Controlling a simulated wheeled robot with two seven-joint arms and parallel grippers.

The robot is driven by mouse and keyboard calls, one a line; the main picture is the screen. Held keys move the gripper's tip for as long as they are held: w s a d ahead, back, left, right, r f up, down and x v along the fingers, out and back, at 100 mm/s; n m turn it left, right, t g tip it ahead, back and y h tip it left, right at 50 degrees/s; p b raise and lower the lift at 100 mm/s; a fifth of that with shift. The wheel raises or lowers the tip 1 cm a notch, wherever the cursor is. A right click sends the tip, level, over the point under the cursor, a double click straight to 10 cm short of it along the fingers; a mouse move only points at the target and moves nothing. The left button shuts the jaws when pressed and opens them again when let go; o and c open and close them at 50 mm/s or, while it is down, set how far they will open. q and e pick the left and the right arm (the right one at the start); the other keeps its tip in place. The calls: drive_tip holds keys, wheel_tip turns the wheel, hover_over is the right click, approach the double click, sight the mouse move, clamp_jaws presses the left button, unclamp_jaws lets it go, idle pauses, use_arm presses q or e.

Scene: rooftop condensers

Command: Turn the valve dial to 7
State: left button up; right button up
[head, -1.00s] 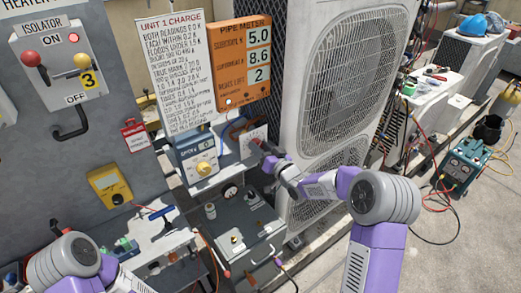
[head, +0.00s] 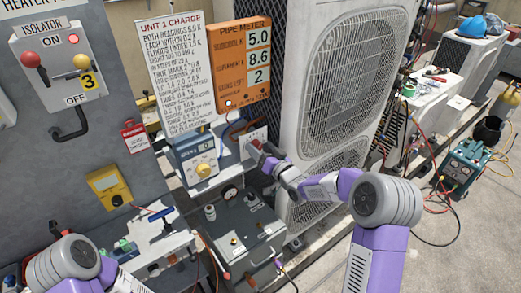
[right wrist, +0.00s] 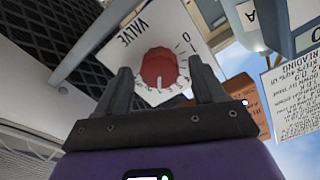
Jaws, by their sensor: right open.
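The valve dial (right wrist: 157,65) is a red round knob on a white plate (right wrist: 184,22) marked VALVE, with numbers around it. In the right wrist view it sits between the fingers of my right gripper (right wrist: 161,72), which is open, with a gap seeming to show on both sides. I cannot tell its exact setting. In the head view the right gripper (head: 263,156) is in front of the plate (head: 248,141) by the condenser, and hides the dial. The orange pipe meter (head: 240,66) reads 5.0, 8.6 and 2. My left gripper is out of view.
A white condenser (head: 345,90) stands close to the right of my right gripper. A UNIT 1 CHARGE sign (head: 175,75) and a blue-grey box with a yellow knob (head: 203,169) are to the left. A grey case (head: 245,225) lies below. The isolator (head: 60,65) is far left.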

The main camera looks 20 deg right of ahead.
drive_tip(key=shift+s, duration=0.1)
drive_tip(key=v, duration=0.7)
drive_tip(key=shift+s, duration=0.2)
drive_tip(key=s+a+f+m+g+h, duration=0.1)
drive_tip(key=s+a+f+g, duration=0.2)
drive_tip(key=f, duration=0.7)
drive_tip(key=s+a+f+m+g+h, duration=0.15)
drive_tip(key=s+f+g, duration=0.25)
drive_tip(key=f, duration=0.7)
drive_tip(key=s+a+f+g, duration=0.2)
drive_tip(key=s+f+g, duration=0.1)
drive_tip(key=s, duration=0.5)
drive_tip(key=s+a+f+n+g, duration=0.1)
drive_tip(key=s+a+f+g, duration=0.1)
drive_tip(key=s+f, duration=0.4)
drive_tip(key=s+a+f+g, duration=0.2)
drive_tip(key=s+f+g, duration=0.2)
drive_tip(key=s, duration=0.5)
drive_tip(key=shift+s+a+f+g, duration=0.3)
drive_tip(key=shift+s+a+f, duration=0.1)
drive_tip(key=shift+f, duration=0.15)
